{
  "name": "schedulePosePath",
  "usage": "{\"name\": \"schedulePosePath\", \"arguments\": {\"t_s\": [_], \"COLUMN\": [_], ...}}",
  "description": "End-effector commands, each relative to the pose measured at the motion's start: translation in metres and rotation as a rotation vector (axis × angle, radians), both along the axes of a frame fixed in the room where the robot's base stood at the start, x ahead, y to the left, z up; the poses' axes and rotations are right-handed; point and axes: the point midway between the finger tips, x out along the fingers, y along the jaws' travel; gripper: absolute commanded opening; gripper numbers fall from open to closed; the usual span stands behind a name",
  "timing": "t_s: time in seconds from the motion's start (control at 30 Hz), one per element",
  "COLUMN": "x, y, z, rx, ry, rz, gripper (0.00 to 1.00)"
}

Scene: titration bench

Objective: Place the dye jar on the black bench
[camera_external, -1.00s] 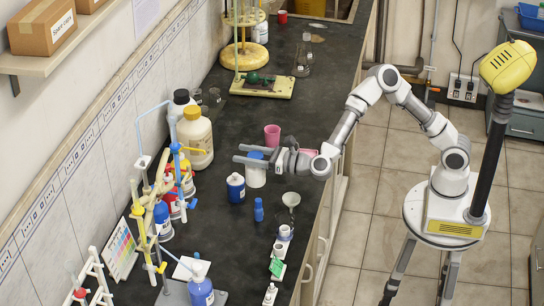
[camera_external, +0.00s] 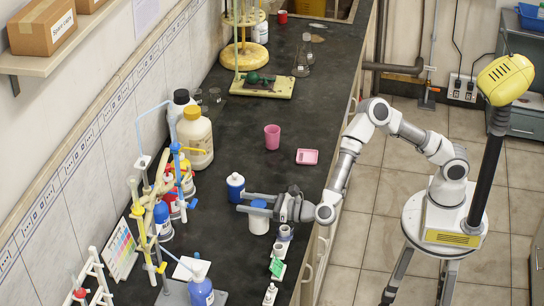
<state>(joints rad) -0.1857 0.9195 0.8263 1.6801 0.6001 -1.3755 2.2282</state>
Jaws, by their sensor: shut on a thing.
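The dye jar, which I take to be the white jar with a blue lid (camera_external: 259,224), is between the fingers of my gripper (camera_external: 243,203). My gripper is shut on it near the lid, reaching in from the right over the black bench (camera_external: 235,255). The jar looks upright. Whether its base touches the bench or hangs just above it, I cannot tell. The gripper and jar cover the spot where a small blue bottle and a funnel stood.
A white and blue bottle (camera_external: 235,187) stands close behind the fingers. White holders (camera_external: 284,234) stand close in front, to the right. A pink cup (camera_external: 272,137) and pink tray (camera_external: 307,156) stand farther back. Bench space between the cup and my gripper is clear.

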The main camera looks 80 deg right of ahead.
Motion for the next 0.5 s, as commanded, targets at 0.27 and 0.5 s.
{"name": "schedulePosePath", "arguments": {"t_s": [0.27,0.5], "x": [0.0,0.0], "y": [0.0,0.0], "z": [-0.038,-0.066], "rx": [0.0,0.001], "ry": [0.0,-0.001], "rz": [0.0,-0.001], "gripper": [0.0,0.0]}}
